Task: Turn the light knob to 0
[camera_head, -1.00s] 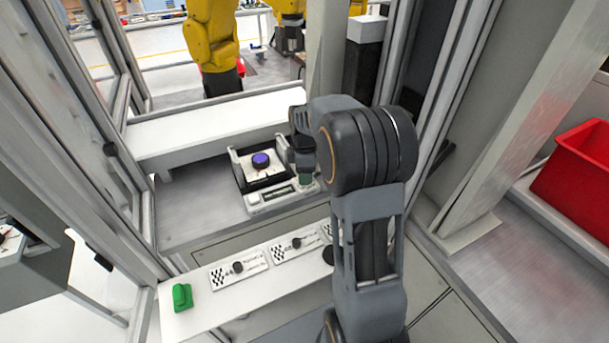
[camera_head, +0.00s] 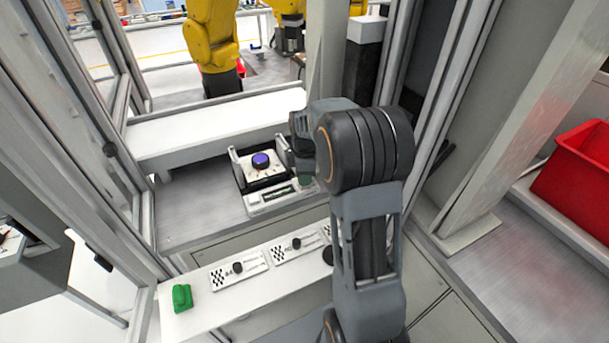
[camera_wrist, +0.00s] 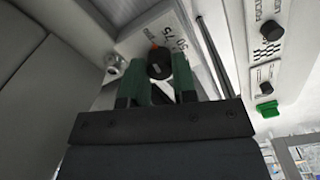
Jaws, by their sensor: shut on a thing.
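A black round knob (camera_wrist: 159,64) with an orange pointer mark sits on a white plate (camera_wrist: 180,22) printed with 50 and 75 in the wrist view. The orange mark points toward the upper left in that view, away from the 50 and 75. My gripper (camera_wrist: 160,74) has green fingers on both sides of the knob and is shut on it. In the head view my gripper (camera_head: 304,181) is partly visible beside my dark wrist, which hides the gripped knob.
A blue-purple knob (camera_head: 261,160) stands in a black-sided fixture left of my gripper. White plates with black knobs (camera_head: 238,268) and a green object (camera_head: 182,297) lie on the front ledge. A red bin (camera_head: 575,170) is at the right. Metal frame posts stand on both sides.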

